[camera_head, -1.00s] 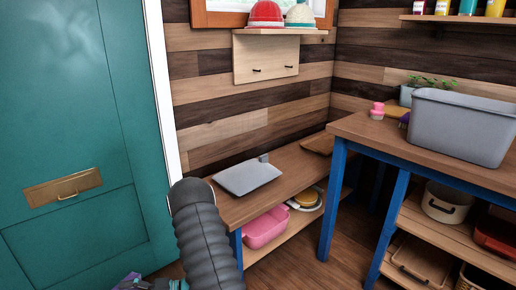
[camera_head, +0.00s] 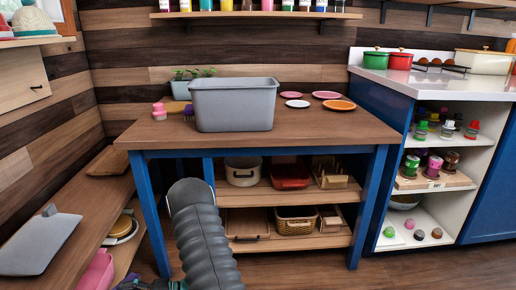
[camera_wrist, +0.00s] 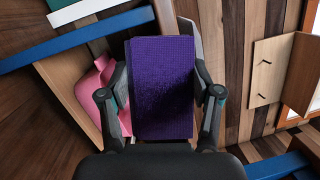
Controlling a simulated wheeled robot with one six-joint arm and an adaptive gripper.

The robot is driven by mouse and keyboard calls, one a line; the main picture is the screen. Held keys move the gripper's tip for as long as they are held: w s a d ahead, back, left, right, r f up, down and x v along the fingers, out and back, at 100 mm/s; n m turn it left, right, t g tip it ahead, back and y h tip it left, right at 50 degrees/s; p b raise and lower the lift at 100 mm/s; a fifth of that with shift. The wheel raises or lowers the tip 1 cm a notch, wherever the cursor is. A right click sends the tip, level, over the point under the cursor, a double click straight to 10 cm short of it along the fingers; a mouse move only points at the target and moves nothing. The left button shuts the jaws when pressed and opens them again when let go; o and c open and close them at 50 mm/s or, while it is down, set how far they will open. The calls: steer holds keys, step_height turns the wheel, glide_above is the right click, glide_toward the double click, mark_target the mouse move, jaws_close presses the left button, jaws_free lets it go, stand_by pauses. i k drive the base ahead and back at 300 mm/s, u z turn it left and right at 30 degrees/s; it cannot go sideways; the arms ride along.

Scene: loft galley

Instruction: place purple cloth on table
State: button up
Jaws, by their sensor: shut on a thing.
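The purple cloth (camera_wrist: 163,70) is a folded, flat rectangle between the fingers of my gripper (camera_wrist: 160,95) in the wrist view. My gripper is shut on it and holds it up. In the head view my gripper is low at the bottom edge, mostly out of frame, and the cloth cannot be made out there. The table (camera_head: 335,128) has a wooden top and blue legs and stands ahead, beyond my arm. Its top is partly bare, at the front and right.
A grey tub (camera_head: 235,105) stands on the table, with a pink item (camera_head: 159,111) left of it and plates (camera_head: 338,105) to the right. A low bench (camera_head: 75,205) with a grey board (camera_head: 40,243) is at left. A white-topped counter (camera_head: 385,78) stands at right.

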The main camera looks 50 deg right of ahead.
mark_target(311, 125)
steer(key=z, duration=1.55)
